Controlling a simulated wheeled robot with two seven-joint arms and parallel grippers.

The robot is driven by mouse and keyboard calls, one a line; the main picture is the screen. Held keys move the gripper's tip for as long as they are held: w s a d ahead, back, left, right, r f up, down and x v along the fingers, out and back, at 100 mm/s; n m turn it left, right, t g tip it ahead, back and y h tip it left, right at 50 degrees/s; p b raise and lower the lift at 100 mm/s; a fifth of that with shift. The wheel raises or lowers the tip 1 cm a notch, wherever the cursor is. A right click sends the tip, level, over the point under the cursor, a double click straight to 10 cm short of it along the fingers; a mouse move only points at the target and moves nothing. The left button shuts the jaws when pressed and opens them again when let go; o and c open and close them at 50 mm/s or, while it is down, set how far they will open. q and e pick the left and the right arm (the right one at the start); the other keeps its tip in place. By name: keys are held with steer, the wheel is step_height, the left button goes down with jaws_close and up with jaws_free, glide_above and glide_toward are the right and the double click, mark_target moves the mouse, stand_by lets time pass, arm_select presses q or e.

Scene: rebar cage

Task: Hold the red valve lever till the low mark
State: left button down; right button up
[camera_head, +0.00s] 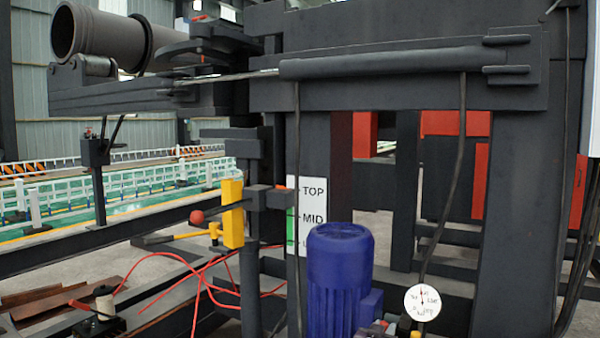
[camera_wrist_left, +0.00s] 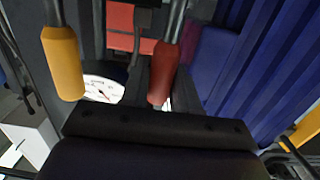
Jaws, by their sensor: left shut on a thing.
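The red valve lever (camera_wrist_left: 164,72) hangs from a metal rod in the left wrist view. My left gripper (camera_wrist_left: 153,92) is shut on its lower end, with dark fingers at its sides. In the head view a small red tip of the lever (camera_head: 381,324) shows at the bottom edge, and the gripper there is mostly out of frame. A white mark board (camera_head: 312,205) reads TOP and MID, with the lowest mark partly hidden behind the blue motor. An orange patch and a green strip show at its left edge. My right gripper is not in view.
A yellow lever (camera_wrist_left: 63,62) hangs left of the red one. A white round dial (camera_head: 422,302) stands right of the blue motor (camera_head: 340,275). A yellow block (camera_head: 232,214) sits on the dark frame. Red cables (camera_head: 205,285) trail at the lower left.

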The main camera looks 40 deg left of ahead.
arm_select(q)
steer(key=shift+r, duration=0.1)
steer(key=shift+w+r+p, duration=0.1)
steer(key=shift+w+p, duration=0.2)
steer(key=shift+p, duration=0.45)
steer(key=shift+w+a+g+h+p, duration=0.1)
steer(key=shift+w+g+h+p, duration=0.15)
steer(key=shift+p, duration=0.2)
steer(key=shift+f, duration=0.2)
steer(key=shift+r, duration=0.1)
